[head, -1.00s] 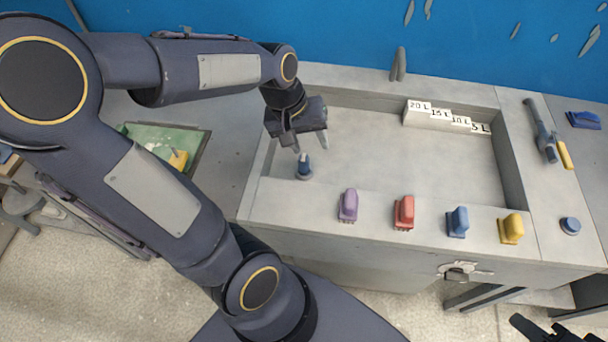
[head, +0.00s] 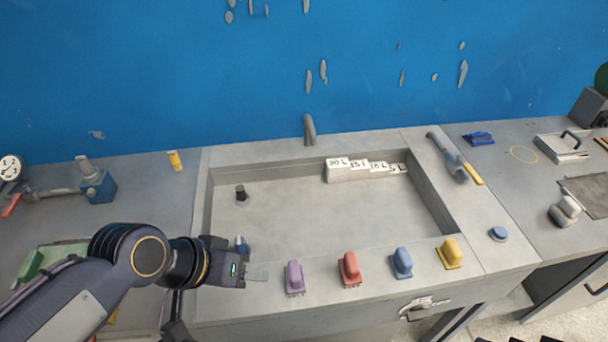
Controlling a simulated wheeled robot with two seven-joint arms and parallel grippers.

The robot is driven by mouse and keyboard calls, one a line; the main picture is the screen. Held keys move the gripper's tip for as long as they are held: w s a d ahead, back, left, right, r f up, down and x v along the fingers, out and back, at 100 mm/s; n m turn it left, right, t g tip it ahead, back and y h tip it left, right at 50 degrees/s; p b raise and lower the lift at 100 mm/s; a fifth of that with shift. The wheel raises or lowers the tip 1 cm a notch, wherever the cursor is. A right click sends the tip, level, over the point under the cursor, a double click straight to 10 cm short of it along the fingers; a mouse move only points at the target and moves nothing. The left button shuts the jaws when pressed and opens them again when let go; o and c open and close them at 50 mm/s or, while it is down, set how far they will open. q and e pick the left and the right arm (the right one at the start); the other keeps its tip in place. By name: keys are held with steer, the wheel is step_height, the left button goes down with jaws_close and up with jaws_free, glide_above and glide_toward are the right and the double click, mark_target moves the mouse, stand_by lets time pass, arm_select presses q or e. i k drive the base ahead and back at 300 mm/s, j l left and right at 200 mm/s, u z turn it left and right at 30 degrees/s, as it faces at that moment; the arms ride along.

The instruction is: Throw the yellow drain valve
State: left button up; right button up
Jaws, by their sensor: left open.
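The yellow handle-shaped piece (head: 449,254) stands at the right end of a row on the basin's front rim. It matches the drain valve in colour, but I cannot tell that it is one. A yellow bar (head: 473,174) lies beside a grey fitting (head: 447,158) on the basin's right side. My left gripper (head: 256,272) is open and empty over the left part of the front rim, just left of the purple piece (head: 294,278). It is well left of both yellow things. At the bottom edge are dark tips, perhaps of my right gripper; their state is unclear.
Between the purple and yellow pieces stand a red (head: 349,269) and a blue piece (head: 401,263). The basin (head: 310,210) holds a black peg (head: 241,192), a partly hidden blue knob (head: 242,243) and a stepped, labelled block (head: 365,171). A blue wall stands behind.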

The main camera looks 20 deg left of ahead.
mark_target(475, 177)
steer(key=k, duration=0.15)
steer(key=k+u, duration=0.15)
steer(key=u, duration=0.2)
steer(key=k+u, duration=0.2)
steer(key=u, duration=0.15)
steer(key=k+j+u, duration=0.15)
steer(key=u, duration=0.2)
steer(key=i+l+u, duration=0.15)
steer(key=l, duration=0.45)
steer(key=i+l+u, duration=0.2)
steer(key=l, duration=0.45)
steer(key=l+u, duration=0.15)
steer(key=l, duration=1.1)
